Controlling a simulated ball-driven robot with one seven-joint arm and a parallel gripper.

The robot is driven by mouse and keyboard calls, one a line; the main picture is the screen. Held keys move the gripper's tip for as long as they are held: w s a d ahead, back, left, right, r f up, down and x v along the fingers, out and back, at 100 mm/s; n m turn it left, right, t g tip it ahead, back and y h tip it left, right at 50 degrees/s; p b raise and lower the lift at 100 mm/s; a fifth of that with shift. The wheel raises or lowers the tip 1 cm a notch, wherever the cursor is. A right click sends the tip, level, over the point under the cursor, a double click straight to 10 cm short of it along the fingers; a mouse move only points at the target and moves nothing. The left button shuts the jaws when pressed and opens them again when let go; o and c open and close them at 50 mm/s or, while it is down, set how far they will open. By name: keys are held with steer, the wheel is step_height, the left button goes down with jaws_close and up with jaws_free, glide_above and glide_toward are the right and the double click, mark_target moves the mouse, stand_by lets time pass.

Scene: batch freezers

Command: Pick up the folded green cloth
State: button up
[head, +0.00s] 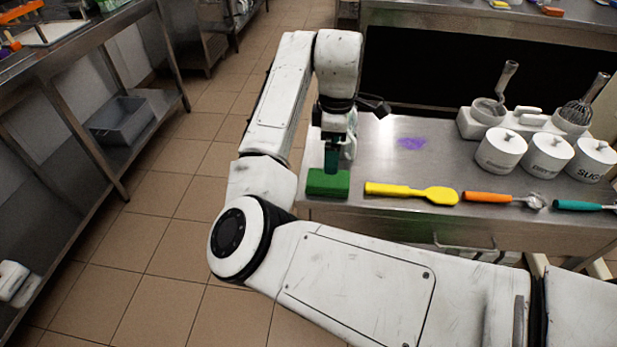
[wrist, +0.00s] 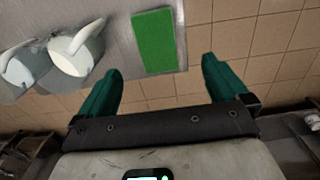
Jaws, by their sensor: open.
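The folded green cloth (head: 328,183) lies flat at the near left corner of the steel counter (head: 375,165). In the wrist view the cloth (wrist: 154,42) is a plain green rectangle close to the counter's edge. My gripper (head: 331,165) hangs above and just behind the cloth in the head view, its teal fingers pointing down. In the wrist view my gripper (wrist: 162,82) is open and empty, fingers spread wide. The cloth lies beyond the fingertips, roughly in line with the gap between them, and appears untouched. In the head view my arm hides part of the counter behind the cloth.
White-handled grey vessels (wrist: 75,48) stand beside the cloth in the wrist view. A yellow spatula (head: 412,192), an orange-handled scoop (head: 500,198) and a teal-handled tool (head: 583,206) line the front edge. White canisters (head: 500,152) stand right. A purple smear (head: 411,143) marks the counter.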

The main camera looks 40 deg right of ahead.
glide_above(328, 178)
steer(key=f, duration=0.4)
steer(key=shift+s+a+f, duration=0.2)
steer(key=shift+s+f, duration=0.05)
steer(key=shift+w+d+f, duration=0.1)
steer(key=shift+w+f, duration=0.05)
steer(key=shift+f, duration=1.4)
steer(key=shift+w+d+f, duration=0.1)
steer(key=shift+f, duration=1.4)
steer(key=c, duration=1)
